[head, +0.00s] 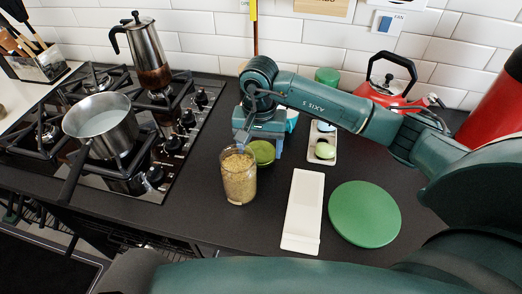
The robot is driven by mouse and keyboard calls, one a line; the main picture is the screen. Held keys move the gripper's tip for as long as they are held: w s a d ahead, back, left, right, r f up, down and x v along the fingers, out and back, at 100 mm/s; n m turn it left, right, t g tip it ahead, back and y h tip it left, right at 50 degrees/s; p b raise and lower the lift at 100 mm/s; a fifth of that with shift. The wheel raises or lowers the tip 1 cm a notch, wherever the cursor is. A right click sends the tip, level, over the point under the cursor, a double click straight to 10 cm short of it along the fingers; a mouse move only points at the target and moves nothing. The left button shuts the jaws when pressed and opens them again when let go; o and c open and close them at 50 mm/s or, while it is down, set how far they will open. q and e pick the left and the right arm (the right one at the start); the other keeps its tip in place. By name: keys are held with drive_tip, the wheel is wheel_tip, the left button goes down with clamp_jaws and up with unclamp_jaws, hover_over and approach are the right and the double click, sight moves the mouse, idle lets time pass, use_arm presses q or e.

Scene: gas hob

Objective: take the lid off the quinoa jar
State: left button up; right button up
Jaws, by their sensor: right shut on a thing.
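The quinoa jar (239,182), clear glass filled with pale grains, stands upright on the dark counter to the right of the hob. Its top shows no lid on it. My right gripper (261,148) is just behind and to the right of the jar's top, pointing down. It is shut on a green round lid (263,154), which sits between its fingers, apart from the jar's mouth as far as I can see. The exact height of the lid above the counter is hard to tell. My left gripper is not in view.
A white rectangular tray (303,212) and a round green board (365,213) lie to the right. A small tray (323,155), a green canister (327,76) and a red kettle (388,94) are farther back. A saucepan (100,124) and moka pot (149,60) stand on the hob.

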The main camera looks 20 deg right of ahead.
wheel_tip(320, 180, down, 2)
drive_tip(key=shift+f, duration=0.1)
drive_tip(key=shift+f, duration=0.2)
drive_tip(key=o, duration=1.1)
drive_tip(key=shift+r, duration=0.1)
